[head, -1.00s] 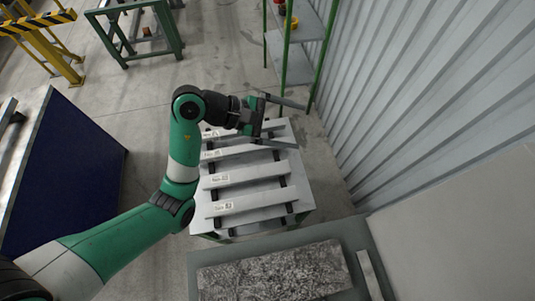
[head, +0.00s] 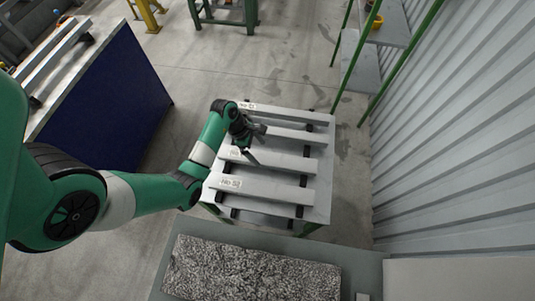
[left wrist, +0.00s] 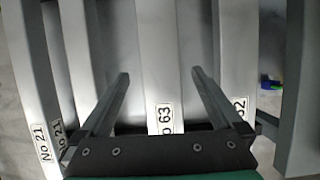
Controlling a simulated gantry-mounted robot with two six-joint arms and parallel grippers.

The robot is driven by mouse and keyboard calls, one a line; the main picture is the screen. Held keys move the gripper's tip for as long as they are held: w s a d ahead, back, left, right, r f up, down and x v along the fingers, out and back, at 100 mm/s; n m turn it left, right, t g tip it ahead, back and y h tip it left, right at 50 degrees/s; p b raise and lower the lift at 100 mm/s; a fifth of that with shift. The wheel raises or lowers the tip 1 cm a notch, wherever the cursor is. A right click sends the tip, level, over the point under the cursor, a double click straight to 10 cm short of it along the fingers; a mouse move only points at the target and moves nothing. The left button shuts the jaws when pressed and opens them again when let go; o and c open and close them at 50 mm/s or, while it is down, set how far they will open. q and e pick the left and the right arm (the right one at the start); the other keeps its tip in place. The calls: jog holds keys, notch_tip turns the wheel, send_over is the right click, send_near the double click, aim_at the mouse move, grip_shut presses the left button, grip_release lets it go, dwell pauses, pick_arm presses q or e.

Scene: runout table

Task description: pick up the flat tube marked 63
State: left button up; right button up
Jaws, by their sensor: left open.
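The flat tube marked 63 (left wrist: 160,50) is pale grey and lies in the middle of the left wrist view. Its label sits near the gripper's palm, the first characters partly cut off. My left gripper (left wrist: 160,76) is open, with one finger on each side of this tube as seen from the wrist; I cannot tell whether the fingers reach down beside it. My right gripper is not in view.
A label beginning No 21 (left wrist: 42,153) shows at left in the wrist view. A rough stone slab (head: 250,270) lies nearer; a corrugated wall (head: 450,120) stands right.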

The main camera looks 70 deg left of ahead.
aim_at(265, 158)
pick_arm(q)
jog(key=b+x, duration=0.1)
jog(key=x, duration=0.4)
jog(key=shift+w+d+f+b, duration=0.1)
jog(key=shift+d+f+b, duration=0.05)
jog(key=shift+b, duration=0.15)
grip_shut()
